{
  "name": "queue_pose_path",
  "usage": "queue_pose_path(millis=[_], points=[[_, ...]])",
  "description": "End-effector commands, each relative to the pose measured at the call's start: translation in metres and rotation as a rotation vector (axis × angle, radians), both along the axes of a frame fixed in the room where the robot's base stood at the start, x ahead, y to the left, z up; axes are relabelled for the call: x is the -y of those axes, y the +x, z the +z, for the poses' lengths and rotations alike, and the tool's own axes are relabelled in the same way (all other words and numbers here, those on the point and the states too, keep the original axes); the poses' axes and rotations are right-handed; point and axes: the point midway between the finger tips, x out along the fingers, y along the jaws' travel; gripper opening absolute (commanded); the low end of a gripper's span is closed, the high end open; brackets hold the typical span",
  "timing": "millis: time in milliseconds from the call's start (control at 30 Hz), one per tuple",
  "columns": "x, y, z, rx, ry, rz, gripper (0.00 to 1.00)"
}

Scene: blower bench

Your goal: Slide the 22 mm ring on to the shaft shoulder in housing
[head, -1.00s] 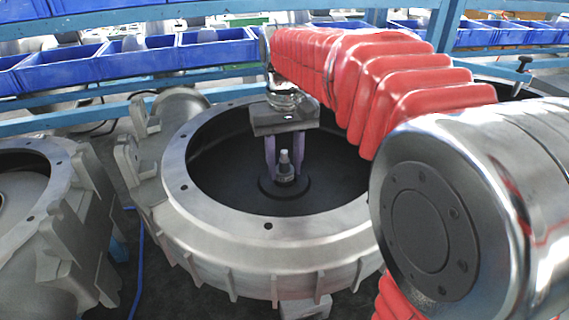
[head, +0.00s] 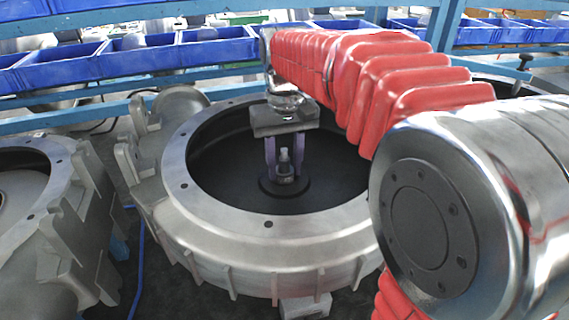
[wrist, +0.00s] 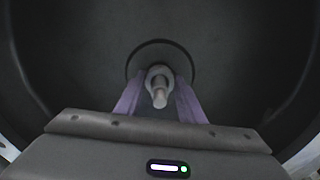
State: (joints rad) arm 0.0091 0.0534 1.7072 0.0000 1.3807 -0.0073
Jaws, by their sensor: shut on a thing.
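The housing (head: 178,205) is a large round grey metal casing with a deep dark bore. A short pale shaft (head: 284,156) stands upright in its middle; its tip also shows in the wrist view (wrist: 160,97). My gripper (head: 284,174) points down inside the bore, with one purple finger on each side of the shaft. The fingers are shut on the small grey ring (wrist: 152,74), which appears to be around the shaft, low near its base. I cannot tell whether the ring touches the shoulder, since the fingers and ring hide it.
The housing's flanged rim surrounds my gripper on all sides. A second grey casing (head: 75,225) stands at the left. Blue bins (head: 130,57) line a blue rack behind. A blue hose (head: 140,255) hangs between the casings.

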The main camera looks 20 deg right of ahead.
Motion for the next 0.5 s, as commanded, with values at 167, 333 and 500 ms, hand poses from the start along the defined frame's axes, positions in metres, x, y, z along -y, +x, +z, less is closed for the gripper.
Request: queue_pose_path(millis=[167, 333, 500], points=[[0.0000, 0.0000, -0.0009, 0.000, 0.000, 0.000, 0.12], [0.0000, 0.0000, -0.0008, 0.000, 0.000, 0.000, 0.40], [0.0000, 0.0000, -0.0008, 0.000, 0.000, 0.000, 0.52]])
